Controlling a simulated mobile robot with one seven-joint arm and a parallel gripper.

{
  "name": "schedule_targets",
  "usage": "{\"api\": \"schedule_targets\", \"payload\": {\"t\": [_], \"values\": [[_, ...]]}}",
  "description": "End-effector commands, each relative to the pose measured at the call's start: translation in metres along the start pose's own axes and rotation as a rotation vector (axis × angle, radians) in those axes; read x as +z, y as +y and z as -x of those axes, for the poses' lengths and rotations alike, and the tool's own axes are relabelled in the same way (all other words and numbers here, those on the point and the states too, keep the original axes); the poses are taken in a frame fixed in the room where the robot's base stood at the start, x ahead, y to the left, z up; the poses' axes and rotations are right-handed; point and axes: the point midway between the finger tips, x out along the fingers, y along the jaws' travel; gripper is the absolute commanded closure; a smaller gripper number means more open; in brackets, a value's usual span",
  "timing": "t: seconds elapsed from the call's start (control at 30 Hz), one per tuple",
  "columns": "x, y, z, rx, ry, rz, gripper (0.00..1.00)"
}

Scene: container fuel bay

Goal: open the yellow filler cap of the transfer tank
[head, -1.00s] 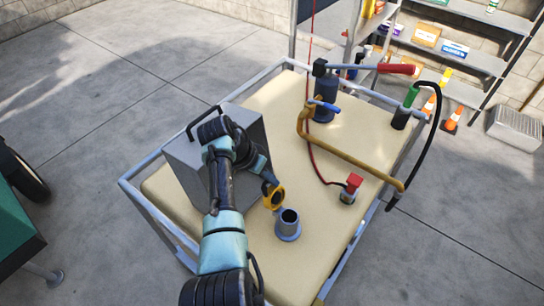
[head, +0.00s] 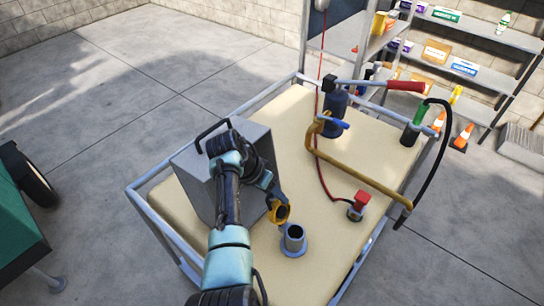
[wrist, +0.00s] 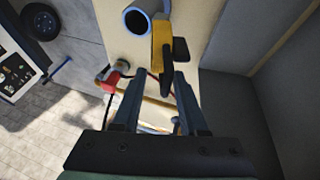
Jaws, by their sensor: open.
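The yellow filler cap (head: 279,213) stands tipped up on edge beside the filler neck (head: 293,239), whose round mouth is uncovered. In the wrist view the yellow cap (wrist: 159,46) is seen nearly edge-on, next to the open neck (wrist: 139,20). A dark tab hangs from the cap toward my fingers. My gripper (wrist: 159,80) is open, its fingertips just short of the cap and on either side of the tab's end; contact cannot be told. In the head view my gripper (head: 270,190) is small and partly hidden behind my arm.
The cream transfer tank (head: 270,120) sits in a grey rail frame.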

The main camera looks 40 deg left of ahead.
Motion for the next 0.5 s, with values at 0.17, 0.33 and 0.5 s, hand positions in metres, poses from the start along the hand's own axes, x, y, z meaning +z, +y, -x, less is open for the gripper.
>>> {"api": "schedule_targets", "payload": {"t": [0.17,0.33,0.5], "values": [[-0.002,-0.001,0.015,-0.003,0.005,0.0,0.58],[-0.001,-0.002,0.048,-0.005,0.005,0.0,0.58],[0.0,-0.002,0.086,-0.004,0.004,0.0,0.58]]}}
